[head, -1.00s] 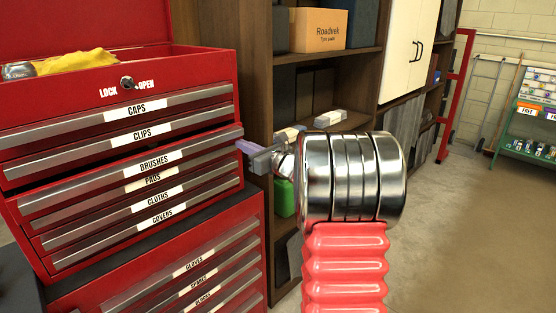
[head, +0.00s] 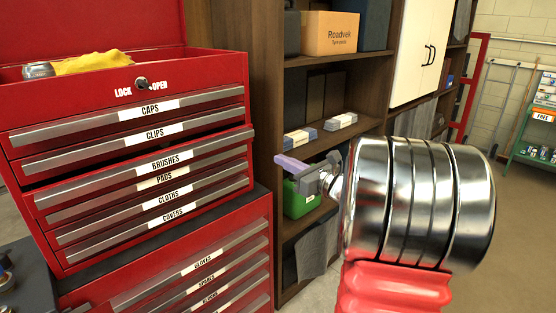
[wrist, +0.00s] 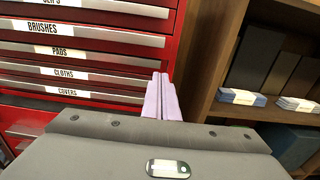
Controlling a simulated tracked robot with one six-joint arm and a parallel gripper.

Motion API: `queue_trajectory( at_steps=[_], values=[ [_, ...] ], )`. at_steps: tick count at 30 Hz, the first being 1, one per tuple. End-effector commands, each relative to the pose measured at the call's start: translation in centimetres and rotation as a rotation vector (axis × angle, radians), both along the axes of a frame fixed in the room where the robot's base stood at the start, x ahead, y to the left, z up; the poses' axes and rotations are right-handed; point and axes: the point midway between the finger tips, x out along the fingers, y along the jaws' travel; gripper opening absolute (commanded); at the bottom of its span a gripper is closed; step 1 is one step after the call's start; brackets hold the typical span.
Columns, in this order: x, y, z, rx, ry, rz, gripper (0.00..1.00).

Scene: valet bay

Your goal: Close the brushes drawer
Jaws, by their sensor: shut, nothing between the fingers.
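The brushes drawer (head: 205,147) is in the red tool chest at left, below the clips drawer. Its grey handle strip sticks out further than its neighbours', with a dark gap above it, so it stands slightly open. In the wrist view the brushes drawer (wrist: 110,33) shows at upper left, its right end visible. My gripper (head: 290,165) is to the right of the chest, in front of the wooden shelf, apart from the drawer. Its pale purple fingers are shut together and empty. They also show in the wrist view (wrist: 162,97), overlapping the chest's right edge.
Caps (head: 150,108), clips, pads, cloths and covers drawers look shut. A lower red chest (head: 215,262) stands beneath. The wooden shelf (head: 262,100) at right holds boxes and a green container (head: 300,200). Open floor lies at far right.

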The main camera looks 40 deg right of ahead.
Motion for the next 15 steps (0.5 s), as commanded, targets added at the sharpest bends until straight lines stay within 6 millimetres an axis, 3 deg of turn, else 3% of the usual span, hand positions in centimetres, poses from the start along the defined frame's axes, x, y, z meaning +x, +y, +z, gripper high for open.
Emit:
queue_trajectory(
  at_steps=[6, 10, 13, 15],
  values=[
    [0.0, 0.0, 0.0, 0.0, 0.0, 0.001, 0.0],
    [0.1, 0.5, 0.0, -0.009, 0.003, 0.01, 0.08],
    [0.3, 2.2, 0.1, -0.047, 0.018, 0.046, 0.15],
    [0.5, 4.5, 0.0, -0.097, 0.04, 0.094, 0.2]
  ],
)
